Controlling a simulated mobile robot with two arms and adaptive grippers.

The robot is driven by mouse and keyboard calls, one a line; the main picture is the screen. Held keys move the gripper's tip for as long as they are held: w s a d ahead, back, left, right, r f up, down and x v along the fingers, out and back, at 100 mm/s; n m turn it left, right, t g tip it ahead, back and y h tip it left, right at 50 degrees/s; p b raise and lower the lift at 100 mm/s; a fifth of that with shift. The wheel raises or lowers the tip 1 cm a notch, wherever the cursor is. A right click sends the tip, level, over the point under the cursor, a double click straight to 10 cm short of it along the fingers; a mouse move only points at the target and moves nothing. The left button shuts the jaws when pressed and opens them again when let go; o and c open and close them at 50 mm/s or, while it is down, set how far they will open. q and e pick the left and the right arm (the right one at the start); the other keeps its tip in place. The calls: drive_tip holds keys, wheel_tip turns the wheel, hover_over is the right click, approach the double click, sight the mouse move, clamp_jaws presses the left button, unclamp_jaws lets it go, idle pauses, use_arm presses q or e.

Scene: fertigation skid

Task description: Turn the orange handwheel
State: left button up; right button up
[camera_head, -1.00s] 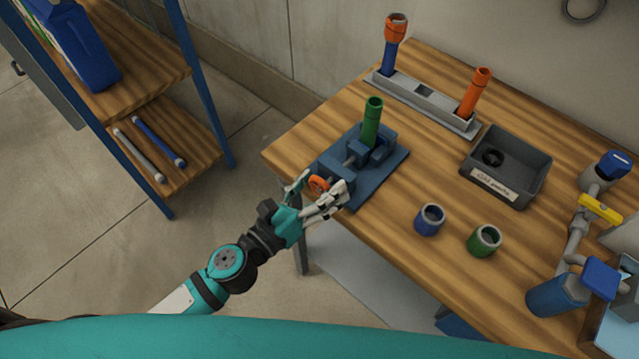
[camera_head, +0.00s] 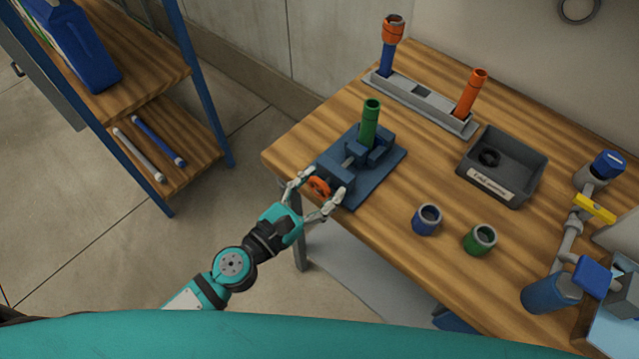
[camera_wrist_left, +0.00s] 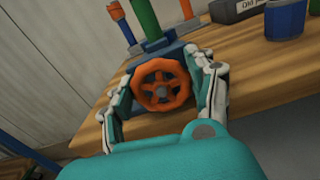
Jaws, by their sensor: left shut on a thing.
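The orange handwheel (camera_head: 318,187) is on the front of a blue vise (camera_head: 368,177) at the table's near left edge. The vise holds an upright green tube (camera_head: 370,122). My left gripper (camera_head: 317,192) has one finger on each side of the handwheel and is shut on its rim. In the left wrist view the handwheel (camera_wrist_left: 162,84) faces the camera, spokes and hub showing, between the two white fingers (camera_wrist_left: 166,90). The exact contact points are hard to see. My right gripper is not in view.
On the table are a grey rack (camera_head: 422,102) with blue and orange tubes, a labelled grey bin (camera_head: 518,188), a blue cup (camera_head: 427,219) and a green cup (camera_head: 480,240). Piping with a yellow handle (camera_head: 594,208) stands right. A blue-framed shelf (camera_head: 165,100) stands left, with open floor between.

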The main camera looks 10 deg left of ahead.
use_arm(q)
drive_tip(key=o, duration=1.2)
drive_tip(key=shift+c, duration=0.2)
drive_tip(key=shift+s, duration=0.15)
drive_tip(key=v, duration=1.2)
